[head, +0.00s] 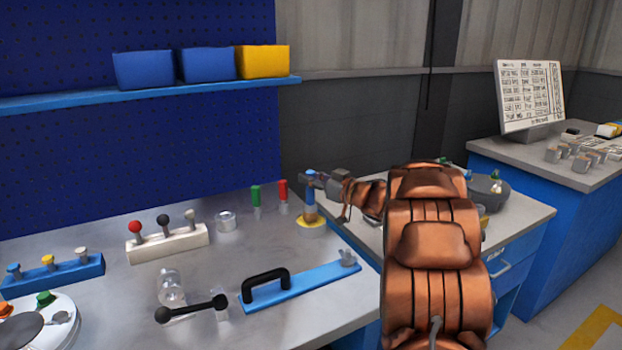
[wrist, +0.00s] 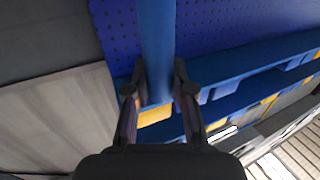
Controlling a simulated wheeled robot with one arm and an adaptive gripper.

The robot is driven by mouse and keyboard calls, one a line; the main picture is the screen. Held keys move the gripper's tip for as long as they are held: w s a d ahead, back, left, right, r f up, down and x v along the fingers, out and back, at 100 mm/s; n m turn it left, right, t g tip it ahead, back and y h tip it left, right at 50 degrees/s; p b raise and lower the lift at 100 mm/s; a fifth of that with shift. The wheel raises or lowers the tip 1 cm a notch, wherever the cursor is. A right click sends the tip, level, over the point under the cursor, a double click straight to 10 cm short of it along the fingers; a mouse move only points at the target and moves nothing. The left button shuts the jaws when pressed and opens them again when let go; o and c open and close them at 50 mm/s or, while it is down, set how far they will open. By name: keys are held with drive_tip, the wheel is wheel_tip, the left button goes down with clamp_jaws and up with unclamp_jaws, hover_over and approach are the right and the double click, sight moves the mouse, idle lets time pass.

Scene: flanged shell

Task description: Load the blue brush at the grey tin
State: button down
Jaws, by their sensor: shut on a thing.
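The blue brush (head: 311,190) is upright in my gripper (head: 310,180), its brown lower end just above or touching a round yellow patch (head: 304,223) on the bench. I cannot tell which. In the wrist view the blue handle (wrist: 157,45) stands between the two fingers of my gripper (wrist: 159,88), which are shut on it. The grey tin (head: 226,222), a short round can with a pale top, stands on the bench to the left of the brush, apart from it. Its inside is not clear.
Green (head: 256,193) and red (head: 283,189) handles stand upright between tin and brush. A white block with knobbed levers (head: 166,242) is left of the tin. A blue bar with a black handle (head: 300,288) lies in front. Bins (head: 262,60) sit on the shelf above.

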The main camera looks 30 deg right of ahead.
drive_tip(key=shift+f, duration=0.5)
idle(0.8)
drive_tip(key=shift+r, duration=0.1)
wheel_tip(320, 180, up, 7)
drive_tip(key=p, duration=0.7)
idle(0.3)
idle(0.7)
